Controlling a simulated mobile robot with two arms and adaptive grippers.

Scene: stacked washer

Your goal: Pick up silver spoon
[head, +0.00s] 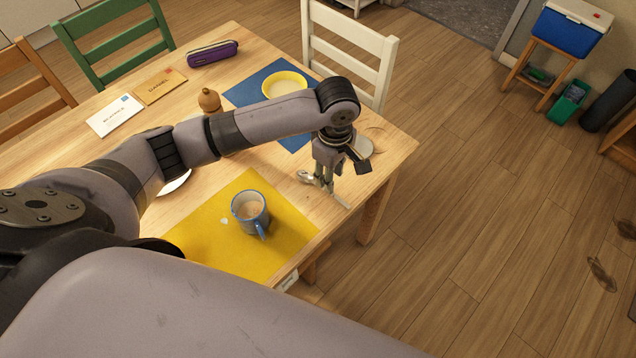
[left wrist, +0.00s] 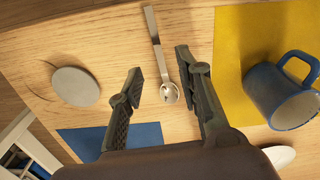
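The silver spoon (left wrist: 154,35) lies on the wooden table between the yellow placemat and the blue placemat. In the left wrist view its bowl is near my fingertips and its handle stretches away toward the top of the picture. In the head view the spoon (head: 306,177) is partly hidden by my gripper. My left gripper (left wrist: 160,66) is open and empty, with a finger on either side of the spoon in the picture. In the head view it points down over the spoon (head: 324,184). I cannot tell the exact height gap. My right gripper is not in view.
A blue-grey mug (head: 248,211) stands on the yellow placemat (head: 197,243). A yellow plate (head: 285,84) sits on the blue placemat (head: 243,94). A round grey object (left wrist: 75,87) lies near the gripper. A white chair (head: 349,48) stands at the table's far edge.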

